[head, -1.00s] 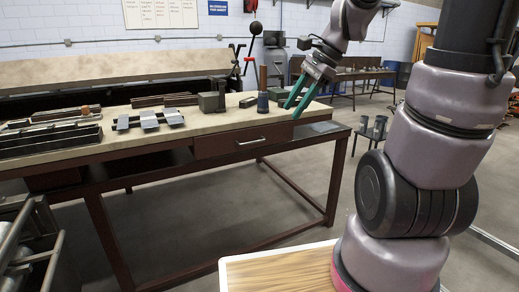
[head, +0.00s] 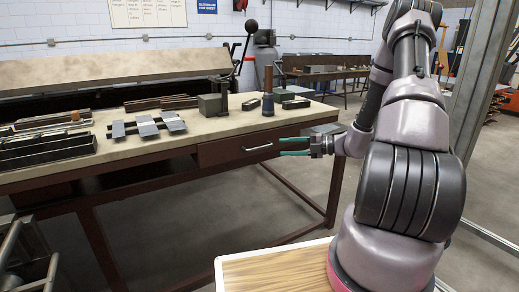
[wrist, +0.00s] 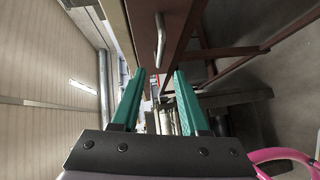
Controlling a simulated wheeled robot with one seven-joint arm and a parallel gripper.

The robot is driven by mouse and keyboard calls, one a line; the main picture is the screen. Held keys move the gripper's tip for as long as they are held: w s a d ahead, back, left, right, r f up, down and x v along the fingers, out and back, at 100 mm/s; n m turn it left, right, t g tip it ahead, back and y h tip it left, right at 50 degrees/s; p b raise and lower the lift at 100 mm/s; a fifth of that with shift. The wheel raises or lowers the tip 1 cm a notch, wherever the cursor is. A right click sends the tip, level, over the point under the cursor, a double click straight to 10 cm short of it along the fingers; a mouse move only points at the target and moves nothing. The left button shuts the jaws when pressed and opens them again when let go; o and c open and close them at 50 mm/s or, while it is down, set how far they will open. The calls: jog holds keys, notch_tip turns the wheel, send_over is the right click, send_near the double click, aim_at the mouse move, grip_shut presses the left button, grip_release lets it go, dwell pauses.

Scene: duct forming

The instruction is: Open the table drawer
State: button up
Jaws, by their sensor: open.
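The table drawer (head: 225,149) is a dark reddish-brown front under the worktable's light top (head: 205,130). It looks shut. Its silver bar handle (head: 258,148) runs level across the drawer front. My gripper (head: 282,147) has green fingers, is open and empty, and points left toward the right end of the handle. In the wrist view, the handle (wrist: 160,40) shows ahead of and above the gap between the fingers of my gripper (wrist: 158,72). The fingers look apart from the handle.
On the table stand a blue bottle-like tool (head: 268,92), a grey block (head: 212,104), metal plates (head: 147,125) and dark trays (head: 45,147). The table's legs and lower rails stand below the drawer. A wooden board (head: 285,268) lies in front of me, with open floor between it and the table.

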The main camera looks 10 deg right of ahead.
aim_at(260, 148)
jog(key=x, duration=1)
jog(key=shift+w+a, duration=0.1)
jog(key=shift+a, duration=0.1)
grip_shut()
jog(key=shift+f, duration=0.1)
dwell(1.0)
